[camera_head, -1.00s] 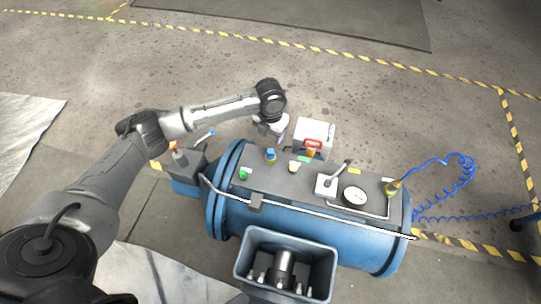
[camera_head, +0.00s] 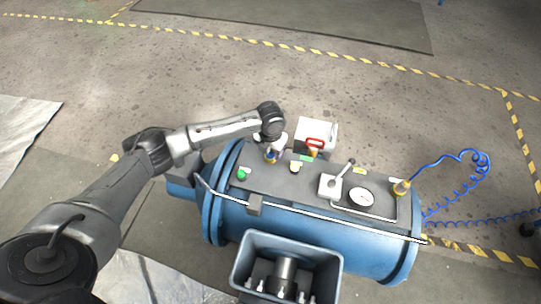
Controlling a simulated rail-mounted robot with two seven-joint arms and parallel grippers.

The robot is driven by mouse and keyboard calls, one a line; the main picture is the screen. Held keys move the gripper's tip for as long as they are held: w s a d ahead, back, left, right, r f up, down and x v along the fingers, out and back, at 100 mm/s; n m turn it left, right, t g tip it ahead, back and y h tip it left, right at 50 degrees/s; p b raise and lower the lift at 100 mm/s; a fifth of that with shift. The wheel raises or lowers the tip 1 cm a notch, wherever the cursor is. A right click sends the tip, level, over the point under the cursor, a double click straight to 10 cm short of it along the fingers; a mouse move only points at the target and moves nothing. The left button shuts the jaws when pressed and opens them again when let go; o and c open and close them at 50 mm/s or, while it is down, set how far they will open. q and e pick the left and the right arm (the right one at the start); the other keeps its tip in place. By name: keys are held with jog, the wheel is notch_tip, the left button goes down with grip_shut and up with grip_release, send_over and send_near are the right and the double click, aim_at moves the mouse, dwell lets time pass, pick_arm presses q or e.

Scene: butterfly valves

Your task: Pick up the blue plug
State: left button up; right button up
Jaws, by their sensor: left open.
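The blue plug (camera_head: 270,157) sits on the grey top plate of the blue tank, near its far left end. It has a blue top and a yellowish base and is partly covered by my left gripper. My left gripper (camera_head: 272,150) is open and points down over the plug from behind. Its fingertips are small here, and I cannot tell whether they touch the plug. My right gripper is not in view.
A green plug (camera_head: 242,174) and a pale yellow plug (camera_head: 295,167) stand close by on the plate. A gauge (camera_head: 361,198), a lever valve and a coiled blue hose (camera_head: 466,170) are to the right. A blue-grey bin (camera_head: 247,262) with metal parts is in front.

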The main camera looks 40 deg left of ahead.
pick_arm(q)
jog(key=shift+c, duration=0.3)
jog(key=c, duration=0.9)
